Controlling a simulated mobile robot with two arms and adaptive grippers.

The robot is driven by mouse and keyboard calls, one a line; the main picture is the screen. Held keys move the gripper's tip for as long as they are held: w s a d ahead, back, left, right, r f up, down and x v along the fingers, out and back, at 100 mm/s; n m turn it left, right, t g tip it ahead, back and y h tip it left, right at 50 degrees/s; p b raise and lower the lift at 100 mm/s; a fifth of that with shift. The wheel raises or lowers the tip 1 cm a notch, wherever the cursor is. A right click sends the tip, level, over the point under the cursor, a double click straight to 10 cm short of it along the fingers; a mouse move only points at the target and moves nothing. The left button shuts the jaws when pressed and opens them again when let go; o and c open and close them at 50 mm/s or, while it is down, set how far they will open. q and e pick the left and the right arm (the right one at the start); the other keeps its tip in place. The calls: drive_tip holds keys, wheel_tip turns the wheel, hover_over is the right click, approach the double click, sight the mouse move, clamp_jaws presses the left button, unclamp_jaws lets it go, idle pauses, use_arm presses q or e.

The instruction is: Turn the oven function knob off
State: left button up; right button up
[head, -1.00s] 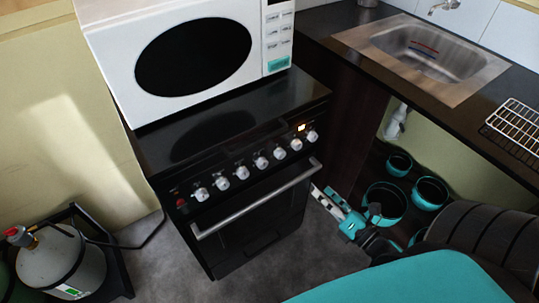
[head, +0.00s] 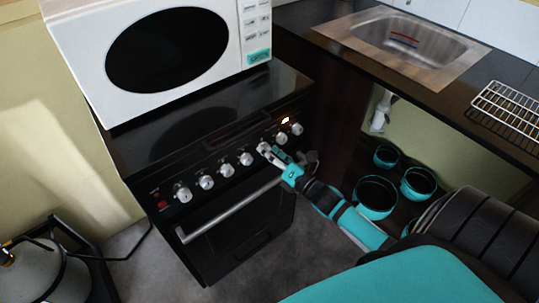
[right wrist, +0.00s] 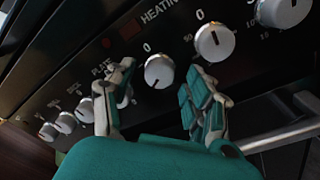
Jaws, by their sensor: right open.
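The black oven (head: 240,215) has a row of several white knobs along its front panel. No readable label shows which one is the oven function knob. My right gripper (head: 270,152) is open in front of the right half of the row. In the right wrist view its fingers (right wrist: 161,88) stand either side of a white knob (right wrist: 159,71) with a 0 above it; contact cannot be told. One knob is partly hidden behind the left finger. My left gripper is out of view.
A silver oven handle (head: 232,210) runs below the knobs. A white microwave (head: 80,60) stands on the hob. A sink (head: 405,45) and a wire rack (head: 508,108) are on the counter at right. Teal pots (head: 376,198) sit below. A gas bottle (head: 40,275) is at lower left.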

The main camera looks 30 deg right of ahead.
drive_tip(key=shift+w, duration=0.2)
clamp_jaws()
idle(0.3)
drive_tip(key=m+p, duration=0.3)
drive_tip(key=m, duration=0.9)
drive_tip(key=m+h+p, duration=0.1)
drive_tip(key=m+p, duration=0.2)
drive_tip(key=m, duration=0.9)
drive_tip(key=shift+a+m+t+h+p, duration=0.15)
drive_tip(key=shift+m+t+h+p, duration=0.15)
drive_tip(key=shift+m+t+p, duration=0.1)
